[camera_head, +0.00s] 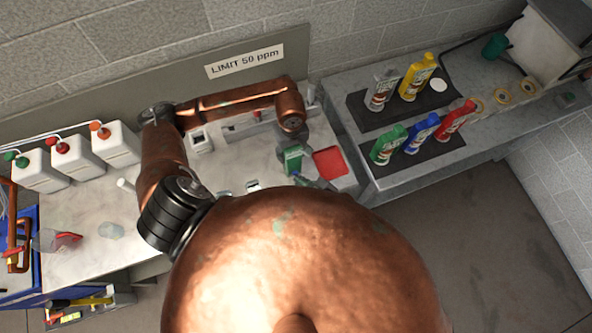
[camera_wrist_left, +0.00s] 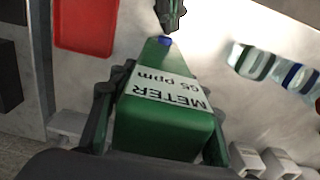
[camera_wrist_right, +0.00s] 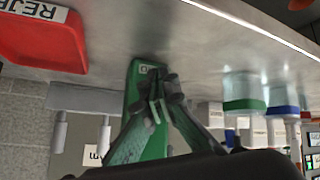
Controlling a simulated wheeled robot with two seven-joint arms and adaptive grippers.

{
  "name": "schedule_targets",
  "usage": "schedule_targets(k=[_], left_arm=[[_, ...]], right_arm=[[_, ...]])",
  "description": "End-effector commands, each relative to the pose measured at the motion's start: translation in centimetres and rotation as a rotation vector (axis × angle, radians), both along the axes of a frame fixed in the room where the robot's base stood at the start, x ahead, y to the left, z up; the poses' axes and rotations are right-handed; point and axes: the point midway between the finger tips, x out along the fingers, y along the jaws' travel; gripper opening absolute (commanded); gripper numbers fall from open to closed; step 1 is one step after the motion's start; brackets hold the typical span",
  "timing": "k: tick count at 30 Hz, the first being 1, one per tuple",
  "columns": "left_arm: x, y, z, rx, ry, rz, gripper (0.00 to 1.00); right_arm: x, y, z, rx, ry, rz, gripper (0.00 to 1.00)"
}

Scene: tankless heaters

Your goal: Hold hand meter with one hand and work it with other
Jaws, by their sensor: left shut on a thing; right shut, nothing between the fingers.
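The hand meter (camera_wrist_left: 165,125) is a green block; its label reads "METER 65 ppm" in the left wrist view, and a blue button (camera_wrist_left: 165,40) sits at its far end. My left gripper (camera_wrist_left: 160,95) is shut around its sides. The meter also shows above the bench in the head view (camera_head: 293,160) and in the right wrist view (camera_wrist_right: 143,85). My right gripper (camera_wrist_right: 155,108) is shut and empty, its tips in front of the meter. In the left wrist view the right gripper's tips (camera_wrist_left: 170,14) are close to the blue button; I cannot tell whether they touch.
A red tray (camera_head: 330,162), marked with letters "REJE" in the right wrist view (camera_wrist_right: 40,45), lies right of the meter. A sign (camera_head: 244,61) reads "LIMIT 50 ppm". White jugs (camera_head: 75,158) stand left; colored bottles (camera_head: 420,130) stand on dark mats at right.

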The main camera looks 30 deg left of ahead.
Motion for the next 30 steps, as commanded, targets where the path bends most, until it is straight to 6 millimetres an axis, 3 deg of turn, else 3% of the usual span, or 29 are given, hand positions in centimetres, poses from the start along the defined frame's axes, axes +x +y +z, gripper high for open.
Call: schedule_targets(k=[30], left_arm=[[-0.02,-0.06,0.03,-0.001,0.0,-0.001,0.15]], right_arm=[[0.62,0.76,0.05,0.001,-0.001,0.001,0.0]])
